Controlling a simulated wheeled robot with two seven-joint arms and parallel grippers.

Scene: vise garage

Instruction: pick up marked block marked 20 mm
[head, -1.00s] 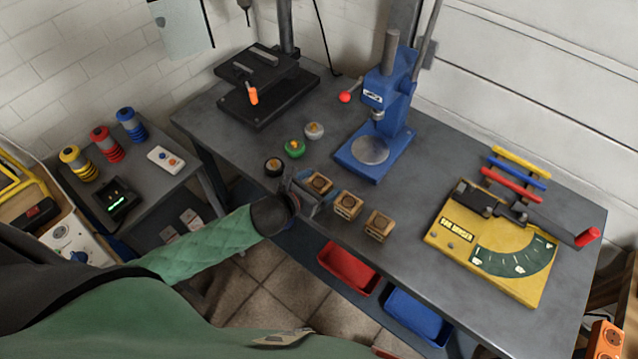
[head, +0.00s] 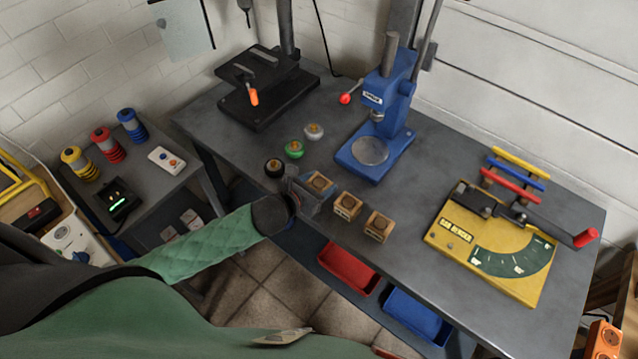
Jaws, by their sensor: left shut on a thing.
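Three small wooden blocks with dark round tops stand in a row along the front edge of the grey workbench. My left gripper (head: 308,190) is shut on the leftmost block (head: 319,182), at the row's left end. The middle block (head: 347,206) and the right block (head: 379,226) stand free beside it. Their markings are too small to read. The gripper hides part of the held block, and I cannot tell whether it is clear of the bench. My right gripper is not in view.
Black (head: 274,167), green (head: 294,149) and grey (head: 313,131) round pieces lie behind the gripper. A blue arbor press (head: 385,120) stands behind the blocks. A yellow bar bender (head: 490,245) is at the right. Red (head: 348,270) and blue (head: 417,316) bins sit below the front edge.

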